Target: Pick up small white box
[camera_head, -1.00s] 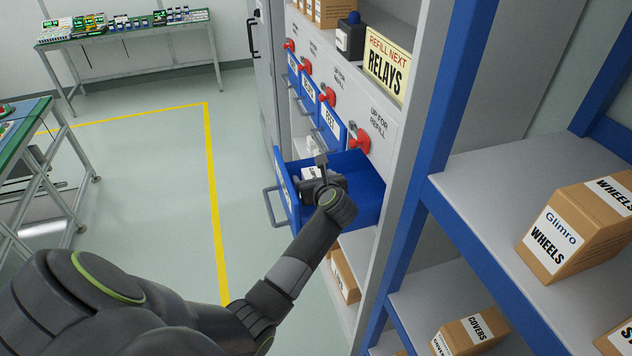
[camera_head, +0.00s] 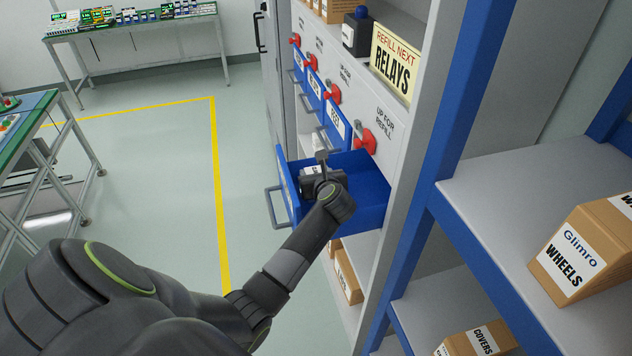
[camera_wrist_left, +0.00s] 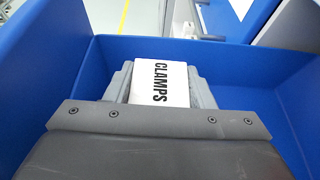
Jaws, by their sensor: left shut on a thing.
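The small white box (camera_wrist_left: 161,84) is labelled "CLAMPS" and sits between the fingers of my left gripper (camera_wrist_left: 160,86) in the left wrist view. The gripper is shut on it. The blue drawer (camera_wrist_left: 240,62) surrounds box and gripper. In the head view my left gripper (camera_head: 318,178) is down inside the open drawer (camera_head: 372,200), and only a bit of the white box (camera_head: 311,170) shows past it. Whether the box touches the drawer floor is hidden. My right gripper is out of view.
Closed blue drawers (camera_head: 337,127) with red latches stand beyond the open one. The blue rack (camera_head: 440,150) with cartons (camera_head: 585,250) is at the right. Open floor lies left.

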